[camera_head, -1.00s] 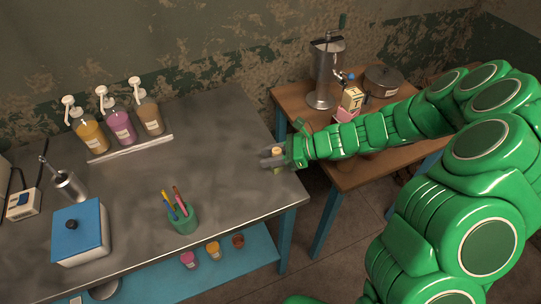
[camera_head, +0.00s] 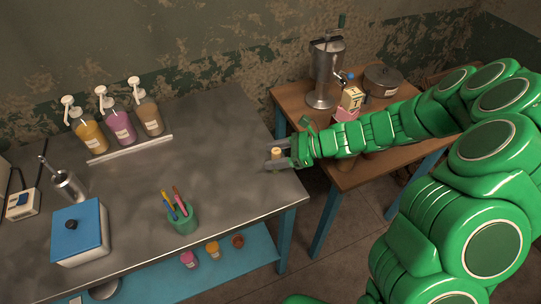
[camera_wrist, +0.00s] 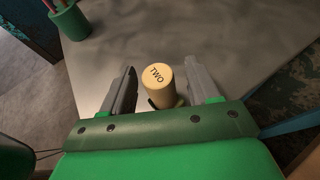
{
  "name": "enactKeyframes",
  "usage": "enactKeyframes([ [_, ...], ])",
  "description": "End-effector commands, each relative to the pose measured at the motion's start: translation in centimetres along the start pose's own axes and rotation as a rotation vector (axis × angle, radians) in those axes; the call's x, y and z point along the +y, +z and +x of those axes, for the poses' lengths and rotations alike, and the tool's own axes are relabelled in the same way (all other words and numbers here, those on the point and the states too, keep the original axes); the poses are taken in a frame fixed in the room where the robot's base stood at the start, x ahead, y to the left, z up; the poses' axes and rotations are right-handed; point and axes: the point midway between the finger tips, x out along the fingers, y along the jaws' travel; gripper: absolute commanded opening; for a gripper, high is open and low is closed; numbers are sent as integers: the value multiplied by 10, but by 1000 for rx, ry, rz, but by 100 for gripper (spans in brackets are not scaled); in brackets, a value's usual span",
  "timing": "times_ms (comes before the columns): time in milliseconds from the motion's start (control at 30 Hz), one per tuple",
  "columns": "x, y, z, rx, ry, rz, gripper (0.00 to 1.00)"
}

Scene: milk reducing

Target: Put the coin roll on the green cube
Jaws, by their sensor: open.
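The coin roll (camera_head: 276,153) is a small tan cylinder. It stands upright near the right end of the grey metal table. In the wrist view the coin roll (camera_wrist: 160,82) shows the word TWO on its top. My gripper (camera_head: 275,152) is open, with one finger on each side of the roll; in the wrist view gaps show between the roll and both fingers. A small dark, olive edge shows under the roll in the wrist view, mostly hidden by my gripper. I cannot tell for sure that it is the green cube.
A green pencil cup (camera_head: 183,218) and a blue-lidded box (camera_head: 80,232) stand on the grey table (camera_head: 225,130). Pump bottles (camera_head: 120,122) line the back. A wooden table (camera_head: 350,175) to the right holds a metal dispenser (camera_head: 324,75), a carton (camera_head: 351,98) and a pot (camera_head: 382,80).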

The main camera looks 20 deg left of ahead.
Motion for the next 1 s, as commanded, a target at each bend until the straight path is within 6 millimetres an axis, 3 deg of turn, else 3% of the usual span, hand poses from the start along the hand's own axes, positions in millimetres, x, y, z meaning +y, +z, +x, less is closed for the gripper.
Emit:
enactKeyframes([
  [100,-1,-1,-18,3,-4,0,60],
  [600,0,56,-37,2,-1,-2,60],
  [1000,0,65,-41,2,-1,0,60],
])
